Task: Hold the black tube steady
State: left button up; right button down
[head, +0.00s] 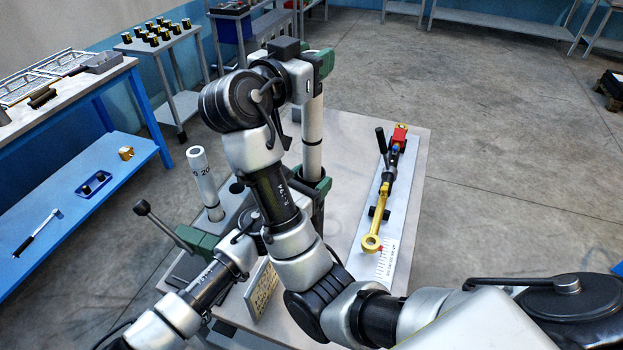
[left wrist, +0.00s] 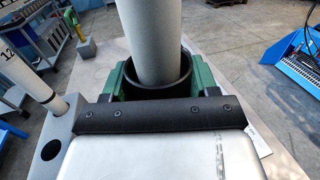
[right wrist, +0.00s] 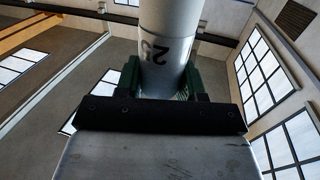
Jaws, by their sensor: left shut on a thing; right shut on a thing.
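The black tube (left wrist: 178,82) stands upright in the left wrist view, its open rim around a pale grey rod (left wrist: 152,40). My left gripper (left wrist: 158,84) is shut on the tube, one green finger on each side. In the head view that gripper (head: 318,188) is low, partly behind my right arm, with a dark strip of tube (head: 318,213) below it. My right gripper (head: 316,72) is above it, shut on the upper part of the grey rod (head: 312,130). The right wrist view shows dark marks on the rod (right wrist: 165,50). The tube's lower end is hidden.
A numbered grey cylinder (head: 204,182) stands left of the grippers. A yellow-ended tool (head: 372,242) lies on a pale board at the table's right. A blue bench (head: 105,165) is at left, and a small table with several black cylinders (head: 157,38) behind.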

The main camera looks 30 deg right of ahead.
jog(key=shift+f, duration=0.1)
jog(key=shift+f, duration=1.15)
jog(key=shift+f, duration=0.45)
jog(key=c, duration=0.6)
grip_release()
jog(key=shift+f, duration=0.1)
notch_tip(320, 180, up, 10)
jog(key=shift+r, duration=0.1)
dwell(0.4)
